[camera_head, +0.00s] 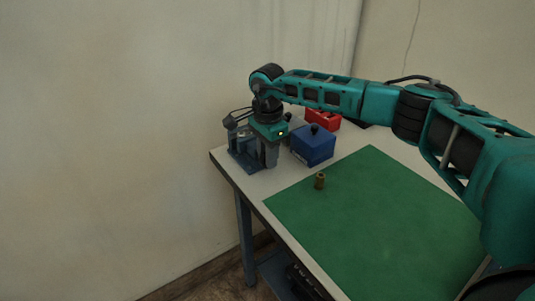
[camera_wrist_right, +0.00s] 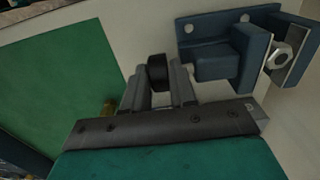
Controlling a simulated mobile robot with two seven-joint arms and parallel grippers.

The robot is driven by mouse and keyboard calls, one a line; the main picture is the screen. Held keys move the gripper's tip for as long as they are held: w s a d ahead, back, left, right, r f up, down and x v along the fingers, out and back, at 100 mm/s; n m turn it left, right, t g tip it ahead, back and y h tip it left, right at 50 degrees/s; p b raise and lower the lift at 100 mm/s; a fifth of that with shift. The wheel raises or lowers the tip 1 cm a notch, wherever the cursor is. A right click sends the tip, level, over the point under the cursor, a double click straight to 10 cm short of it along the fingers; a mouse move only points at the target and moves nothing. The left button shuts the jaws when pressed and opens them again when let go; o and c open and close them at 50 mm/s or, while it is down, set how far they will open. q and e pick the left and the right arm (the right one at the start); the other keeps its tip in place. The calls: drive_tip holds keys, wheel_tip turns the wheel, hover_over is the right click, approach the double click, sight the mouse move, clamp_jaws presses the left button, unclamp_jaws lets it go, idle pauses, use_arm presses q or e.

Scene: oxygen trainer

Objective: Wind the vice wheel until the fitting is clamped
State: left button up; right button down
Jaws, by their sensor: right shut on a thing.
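The blue vice (camera_head: 238,156) stands at the table's far left corner; in the right wrist view its blue body (camera_wrist_right: 228,62) is at the upper right. A silver hexagonal fitting (camera_wrist_right: 279,56) sits between its jaws; I cannot tell whether both jaws touch it. My right gripper (camera_head: 268,160) points down beside the vice. In the wrist view its fingers (camera_wrist_right: 160,92) are shut on a black round piece (camera_wrist_right: 158,72), which I take as part of the vice wheel. The rest of the wheel is hidden. My left gripper is not in view.
A blue box with a black knob (camera_head: 313,150) stands just right of my right gripper, with a red object (camera_head: 325,118) behind it. A wall is close behind.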

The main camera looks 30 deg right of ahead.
drive_tip(key=shift+d+f+y+b, duration=0.2)
drive_tip(key=shift+d+y+b, duration=0.05)
drive_tip(key=shift+y+b, duration=0.9)
drive_tip(key=y+b, duration=0.2)
drive_tip(key=y, duration=0.1)
drive_tip(key=shift+w+d+f+b, duration=0.1)
drive_tip(key=shift+d+f+b, duration=0.1)
drive_tip(key=shift+b, duration=0.15)
drive_tip(key=shift+y+b, duration=0.25)
drive_tip(key=shift+b, duration=0.05)
drive_tip(key=shift+r+g+y+b, duration=0.1)
drive_tip(key=shift+g+y+b, duration=0.2)
drive_tip(key=shift+y+b, duration=0.15)
drive_tip(key=shift+r+y, duration=0.1)
drive_tip(key=shift+y, duration=0.15)
